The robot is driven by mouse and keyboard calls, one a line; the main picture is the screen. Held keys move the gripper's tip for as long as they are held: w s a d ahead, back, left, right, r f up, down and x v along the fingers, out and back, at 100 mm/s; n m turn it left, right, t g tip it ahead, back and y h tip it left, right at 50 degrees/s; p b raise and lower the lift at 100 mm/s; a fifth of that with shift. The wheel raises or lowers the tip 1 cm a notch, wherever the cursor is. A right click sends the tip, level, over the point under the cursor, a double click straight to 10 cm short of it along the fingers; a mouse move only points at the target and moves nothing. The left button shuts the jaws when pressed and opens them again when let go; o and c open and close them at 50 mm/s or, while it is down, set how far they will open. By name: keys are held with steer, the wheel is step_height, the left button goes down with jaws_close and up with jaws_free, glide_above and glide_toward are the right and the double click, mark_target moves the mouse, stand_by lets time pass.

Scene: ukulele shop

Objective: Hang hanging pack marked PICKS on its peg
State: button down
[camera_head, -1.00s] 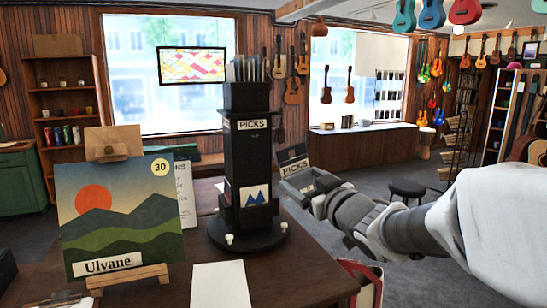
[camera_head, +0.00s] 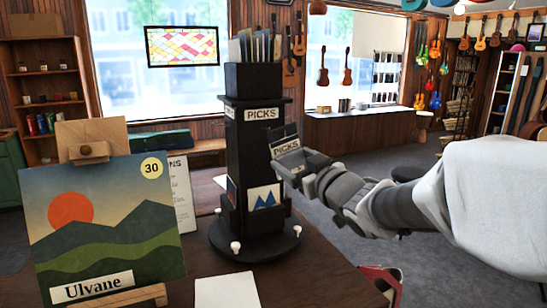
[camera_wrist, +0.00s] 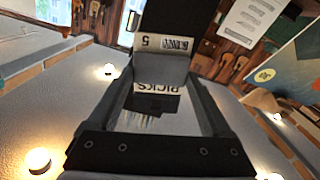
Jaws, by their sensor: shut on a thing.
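The hanging pack marked PICKS (camera_head: 285,145) is a small dark card with a white label, held in my gripper (camera_head: 290,162) at the right side of the black display tower (camera_head: 257,165). The tower carries its own white PICKS sign (camera_head: 261,114) near the top. In the picture the pack overlaps the tower's right edge; I cannot tell whether they touch. In the wrist view my gripper (camera_wrist: 160,72) is shut, with upside-down PICKS lettering between and beyond its fingers. I cannot make out a peg.
The tower's round base (camera_head: 255,243) stands on a dark wooden table (camera_head: 330,275). A landscape picture marked Ulvane (camera_head: 100,225) on an easel stands to the left. A white sheet (camera_head: 226,290) lies in front. A colored-glass panel (camera_head: 182,46) is behind.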

steer(key=shift+f+b+x, duration=0.1)
steer(key=shift+b+x, duration=0.4)
steer(key=shift+x, duration=1.8)
steer(key=shift+f+b+x, duration=0.15)
steer(key=shift+b+x, duration=0.3)
steer(key=shift+x, duration=1.85)
steer(key=shift+w+a+f+b, duration=0.15)
steer(key=shift+w+f+b, duration=0.3)
steer(key=shift+w+b, duration=0.15)
jaws_free()
steer(key=shift+s, duration=0.15)
